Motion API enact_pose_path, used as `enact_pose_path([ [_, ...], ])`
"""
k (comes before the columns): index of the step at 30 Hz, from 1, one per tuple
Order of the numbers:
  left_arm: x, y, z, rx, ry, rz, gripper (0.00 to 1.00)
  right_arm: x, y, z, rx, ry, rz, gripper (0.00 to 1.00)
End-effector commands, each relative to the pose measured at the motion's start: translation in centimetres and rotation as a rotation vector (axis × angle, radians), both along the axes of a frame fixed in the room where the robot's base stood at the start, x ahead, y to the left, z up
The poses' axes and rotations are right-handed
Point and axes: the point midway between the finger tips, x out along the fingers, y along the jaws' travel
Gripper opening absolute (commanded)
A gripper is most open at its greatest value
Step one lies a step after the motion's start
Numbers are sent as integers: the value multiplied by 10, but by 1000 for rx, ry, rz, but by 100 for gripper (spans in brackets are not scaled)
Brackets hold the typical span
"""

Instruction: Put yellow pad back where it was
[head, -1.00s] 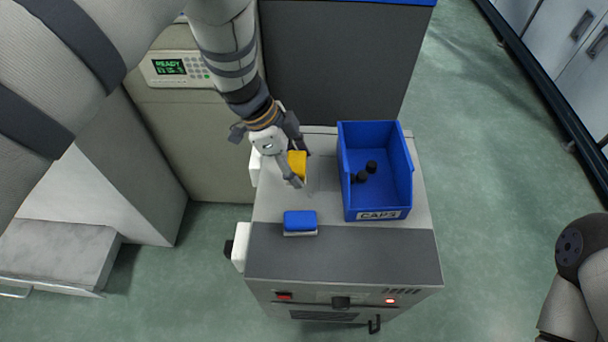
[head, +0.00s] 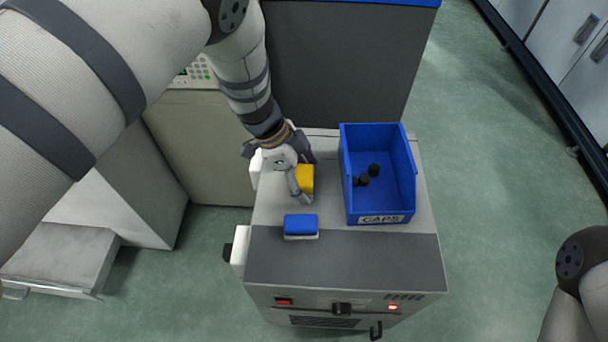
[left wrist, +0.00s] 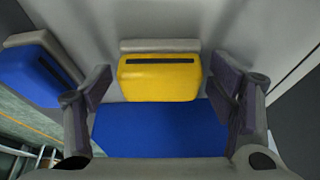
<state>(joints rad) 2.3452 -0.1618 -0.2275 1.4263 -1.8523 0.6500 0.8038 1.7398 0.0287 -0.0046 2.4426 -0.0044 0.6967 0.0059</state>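The yellow pad (head: 306,178) is between the fingers of my left gripper (head: 304,178), low over the pale top of the grey machine (head: 268,207). In the left wrist view the yellow pad (left wrist: 160,80), with a dark stripe and a pale base, sits squarely between the two fingers (left wrist: 161,90). I cannot tell whether it touches the machine top. A blue pad (head: 301,224) with a white base lies just in front. It also shows at the left of the wrist view (left wrist: 28,78). My right gripper is not in view.
A blue CAPS bin (head: 404,170) with a few black caps (head: 374,170) stands on the machine top, close to the right of my left gripper. A dark grey cabinet (head: 345,60) stands behind. The pale top beside the blue pad is clear.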

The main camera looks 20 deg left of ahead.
Motion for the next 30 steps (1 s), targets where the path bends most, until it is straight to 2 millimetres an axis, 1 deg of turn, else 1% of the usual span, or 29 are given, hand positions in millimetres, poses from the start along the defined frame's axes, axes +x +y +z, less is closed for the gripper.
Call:
enact_pose_path([
  [3,0,0,1,0,-1,0,76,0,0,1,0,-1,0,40],
  [5,1,1,7,0,-2,1,76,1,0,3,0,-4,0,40],
  [8,-1,9,26,2,-3,2,76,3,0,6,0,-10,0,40],
  [12,-5,23,65,2,-6,0,76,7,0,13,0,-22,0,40],
  [15,-8,32,88,2,-6,0,76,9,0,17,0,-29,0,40],
  [18,-10,39,104,1,-4,1,76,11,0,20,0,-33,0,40],
  [22,-13,44,114,-1,-1,1,76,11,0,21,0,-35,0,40],
  [30,-13,45,114,0,0,1,76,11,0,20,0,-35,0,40],
])
